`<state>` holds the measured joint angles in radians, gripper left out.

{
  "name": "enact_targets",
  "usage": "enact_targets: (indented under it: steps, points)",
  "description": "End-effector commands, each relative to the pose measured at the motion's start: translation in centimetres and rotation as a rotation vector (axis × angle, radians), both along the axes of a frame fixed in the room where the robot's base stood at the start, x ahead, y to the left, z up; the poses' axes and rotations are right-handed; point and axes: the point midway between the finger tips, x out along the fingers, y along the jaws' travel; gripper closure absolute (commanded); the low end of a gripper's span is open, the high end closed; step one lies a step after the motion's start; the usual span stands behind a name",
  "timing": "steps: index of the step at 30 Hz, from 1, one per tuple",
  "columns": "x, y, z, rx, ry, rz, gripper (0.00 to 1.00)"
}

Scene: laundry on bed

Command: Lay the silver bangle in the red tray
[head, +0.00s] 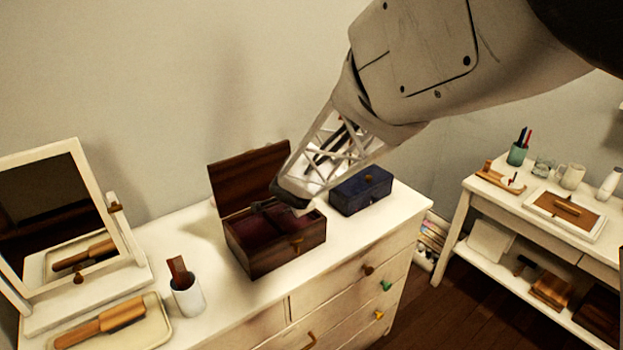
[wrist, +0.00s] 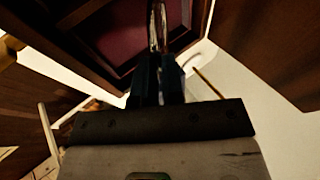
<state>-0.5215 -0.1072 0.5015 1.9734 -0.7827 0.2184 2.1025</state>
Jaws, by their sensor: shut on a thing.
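An open dark wooden box (head: 262,262) stands on the white dresser with its lid raised. Its inside has a dark red tray (head: 238,228), which also shows in the wrist view (wrist: 115,42). My gripper (head: 294,203) points down at the right part of the open box. In the wrist view my gripper (wrist: 158,72) has its dark fingers together. A thin shiny strip, apparently the silver bangle (wrist: 157,25) seen edge-on, shows at the fingertips against the red lining. The fingers hide most of it. In the head view I cannot make out the bangle.
A closed dark blue box (head: 361,190) stands right of the wooden box. A white cup (head: 187,295) with a brown-handled item, a mirror (head: 65,225) and a tray with a brush (head: 100,325) are to the left. A side table (head: 540,215) is at the right.

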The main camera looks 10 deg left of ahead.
Motion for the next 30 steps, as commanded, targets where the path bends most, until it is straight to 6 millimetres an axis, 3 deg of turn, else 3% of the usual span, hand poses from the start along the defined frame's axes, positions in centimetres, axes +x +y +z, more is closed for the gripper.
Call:
enact_targets:
  steps: [11, 12, 17, 30]
  points:
    - [0.02, 0.01, -0.09, 0.000, 0.000, 0.000, 1.00]
    - [0.02, 0.01, -0.09, 0.000, 0.000, 0.000, 0.87]
    - [0.01, 0.00, -0.09, 0.000, 0.000, 0.000, 0.62]
    - [-0.19, -0.05, 0.24, 0.001, -0.001, 0.000, 0.62]
